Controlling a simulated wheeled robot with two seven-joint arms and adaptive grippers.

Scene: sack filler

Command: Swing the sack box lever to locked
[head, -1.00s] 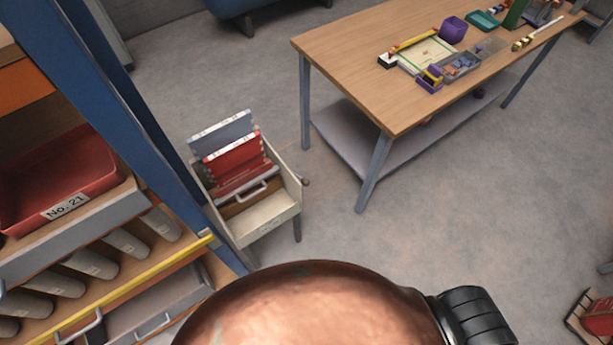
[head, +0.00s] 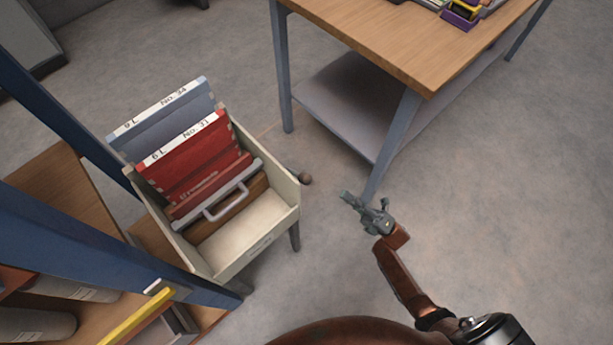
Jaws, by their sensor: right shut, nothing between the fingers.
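The sack box (head: 240,263) is a cream open box on legs, left of centre in the head view. It holds a red sack (head: 184,158) marked "6 L No. 31" and a grey-blue sack (head: 155,118) marked "9 L No. 34". A pale handle (head: 226,203) lies across its inside. A small lever with a brown round knob (head: 305,178) sticks out from its right side. My right gripper (head: 345,196) is shut and empty, right of the knob and apart from it. My left gripper is not in view.
A wooden table (head: 400,50) with a grey lower shelf (head: 345,105) stands behind, one leg close beyond my right gripper. A blue-framed rack (head: 70,245) with a yellow bar (head: 137,318) is at the left. Bare floor lies to the right.

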